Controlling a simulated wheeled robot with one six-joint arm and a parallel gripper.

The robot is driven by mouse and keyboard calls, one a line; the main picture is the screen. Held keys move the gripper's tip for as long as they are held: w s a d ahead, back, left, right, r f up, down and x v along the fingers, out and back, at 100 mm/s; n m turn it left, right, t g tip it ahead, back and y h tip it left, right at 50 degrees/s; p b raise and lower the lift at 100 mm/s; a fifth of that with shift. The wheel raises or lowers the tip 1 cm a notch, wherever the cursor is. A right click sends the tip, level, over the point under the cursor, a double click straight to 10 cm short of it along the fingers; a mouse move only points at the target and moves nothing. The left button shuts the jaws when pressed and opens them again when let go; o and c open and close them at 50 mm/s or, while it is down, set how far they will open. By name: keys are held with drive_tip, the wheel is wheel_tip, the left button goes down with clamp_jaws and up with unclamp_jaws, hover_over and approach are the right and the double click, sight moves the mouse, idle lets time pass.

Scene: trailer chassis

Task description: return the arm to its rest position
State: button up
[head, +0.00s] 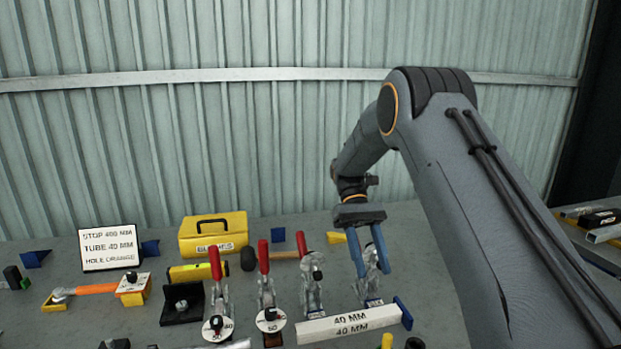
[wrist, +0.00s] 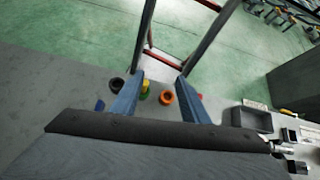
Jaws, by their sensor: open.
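My gripper (head: 367,250) hangs from my raised grey arm over the right part of the workbench (head: 150,325). Its two blue fingers point down, spread apart, near a metal toggle clamp (head: 371,278) that shows behind and between them. I cannot tell whether they touch it. In the wrist view my gripper (wrist: 160,83) shows its blue fingers wide apart with nothing held between them. Small round parts lie beyond the fingers, among them an orange ring (wrist: 166,97).
Toggle clamps with red handles (head: 215,262) stand left of my gripper. A white bar marked 40 MM (head: 348,324) lies in front. A yellow case (head: 213,236), a sign (head: 109,247) and a hammer (head: 285,255) are farther back. A corrugated wall (head: 250,150) closes the rear.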

drive_tip(key=s+d+f+t+b, duration=0.1)
drive_tip(key=s+f+t, duration=0.1)
drive_tip(key=s+d+f+m+t+y+b, duration=0.1)
drive_tip(key=s+f+t+b, duration=0.1)
drive_tip(key=s, duration=0.1)
drive_tip(key=s+d+f+m+t+b, duration=0.1)
drive_tip(key=s+f+b, duration=0.1)
drive_tip(key=s, duration=0.1)
drive_tip(key=shift+d+f+t+y, duration=0.25)
drive_tip(key=shift+d+t+y, duration=0.05)
drive_tip(key=shift+t, duration=0.1)
drive_tip(key=s+d+f+m+t+b, duration=0.1)
drive_tip(key=s+f+t+b, duration=0.3)
drive_tip(key=s, duration=0.5)
drive_tip(key=shift+s+d+f+m+t+y, duration=0.35)
drive_tip(key=shift+f+m, duration=0.25)
drive_tip(key=shift+f, duration=0.2)
